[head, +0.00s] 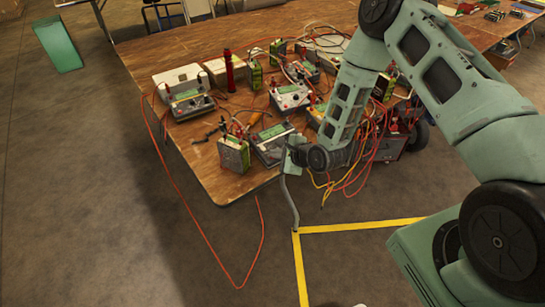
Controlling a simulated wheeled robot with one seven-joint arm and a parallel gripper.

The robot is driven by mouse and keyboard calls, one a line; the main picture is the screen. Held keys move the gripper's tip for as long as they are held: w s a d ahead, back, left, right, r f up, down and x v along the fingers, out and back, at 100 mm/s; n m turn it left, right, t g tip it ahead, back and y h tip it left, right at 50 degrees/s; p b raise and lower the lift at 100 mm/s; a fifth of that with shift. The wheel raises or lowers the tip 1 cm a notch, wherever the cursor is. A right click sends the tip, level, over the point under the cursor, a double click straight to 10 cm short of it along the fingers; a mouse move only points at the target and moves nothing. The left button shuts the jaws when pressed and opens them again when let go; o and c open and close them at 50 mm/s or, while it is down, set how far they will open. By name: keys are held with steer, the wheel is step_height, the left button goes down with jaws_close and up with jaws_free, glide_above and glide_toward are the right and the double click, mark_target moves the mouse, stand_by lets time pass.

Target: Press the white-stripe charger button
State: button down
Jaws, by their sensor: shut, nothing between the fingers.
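Several grey chargers with green label panels stand on the wooden table. One charger (190,103) is at the left, one (290,97) is in the middle, and one (271,143) is near the front edge. Which one has a white stripe, and its button, are too small to tell. My gripper (292,150) is at the table's front edge, just right of the front charger. It points left and looks shut, with nothing seen in it. I cannot tell whether it touches that charger. My arm hides part of the table's right side.
The wooden table (150,60) is crowded with batteries, such as a green one (234,155), a red cylinder (229,70) and tangled cables. A wheeled red unit (390,148) stands at right.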

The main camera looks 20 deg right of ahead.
steer(key=shift+r, duration=0.1)
steer(key=shift+s+d+r+p, duration=0.1)
steer(key=shift+s+r+p, duration=0.05)
steer(key=shift+r+p, duration=0.45)
steer(key=r+p, duration=0.2)
steer(key=r, duration=0.1)
steer(key=r+p, duration=0.1)
steer(key=r, duration=0.1)
steer(key=shift+s+d, duration=0.1)
steer(key=shift+s, duration=0.3)
stand_by(0.8)
